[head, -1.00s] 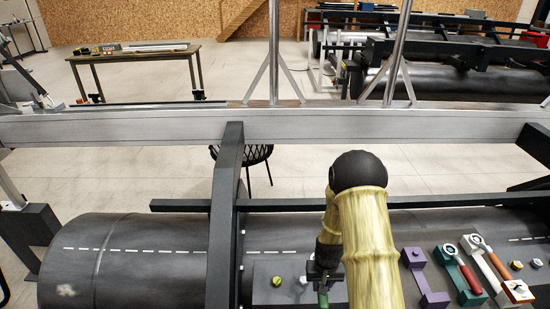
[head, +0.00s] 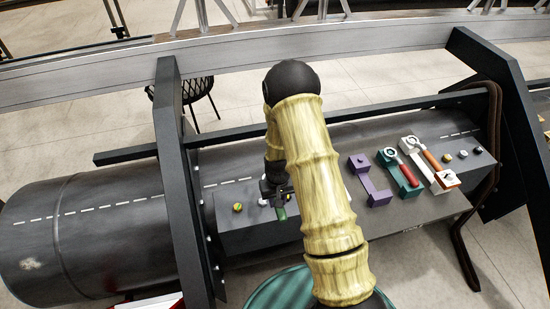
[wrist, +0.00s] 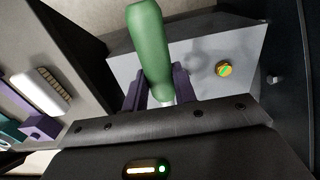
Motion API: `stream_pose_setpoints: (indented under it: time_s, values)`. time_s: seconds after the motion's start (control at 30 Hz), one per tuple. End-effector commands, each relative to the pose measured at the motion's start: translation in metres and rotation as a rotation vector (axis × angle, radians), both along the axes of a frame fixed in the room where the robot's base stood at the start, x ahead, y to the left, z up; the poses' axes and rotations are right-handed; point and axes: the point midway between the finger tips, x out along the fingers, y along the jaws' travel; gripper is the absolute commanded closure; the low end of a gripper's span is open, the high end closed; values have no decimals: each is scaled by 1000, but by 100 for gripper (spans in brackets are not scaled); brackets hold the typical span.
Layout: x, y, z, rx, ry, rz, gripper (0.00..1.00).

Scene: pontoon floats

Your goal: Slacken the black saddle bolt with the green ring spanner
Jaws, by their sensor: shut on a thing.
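My gripper (head: 276,192) is shut on the green ring spanner and holds it over the grey block. The spanner's green handle (wrist: 150,48) fills the upper middle of the wrist view, between my purple fingers; in the head view its end (head: 281,214) points toward the near side. The spanner's ring end is hidden, so I cannot tell whether it sits on a bolt. I cannot make out the black saddle bolt for certain near my gripper. A yellow-green bolt head (head: 237,208) stands left of my gripper, and also shows in the wrist view (wrist: 224,69).
Right of my arm are an empty purple holder (head: 378,197), a teal holder with a red-handled spanner (head: 410,176) and a white holder with an orange-handled spanner (head: 432,160). A dark upright frame (head: 180,175) stands left of the block.

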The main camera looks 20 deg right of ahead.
Motion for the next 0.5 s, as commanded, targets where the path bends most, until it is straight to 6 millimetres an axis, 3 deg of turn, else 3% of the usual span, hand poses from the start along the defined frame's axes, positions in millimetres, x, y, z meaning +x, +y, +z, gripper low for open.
stream_pose_setpoints:
  time_s: [0.5]
  values:
    - [-1,-3,-7,0,0,-34,100]
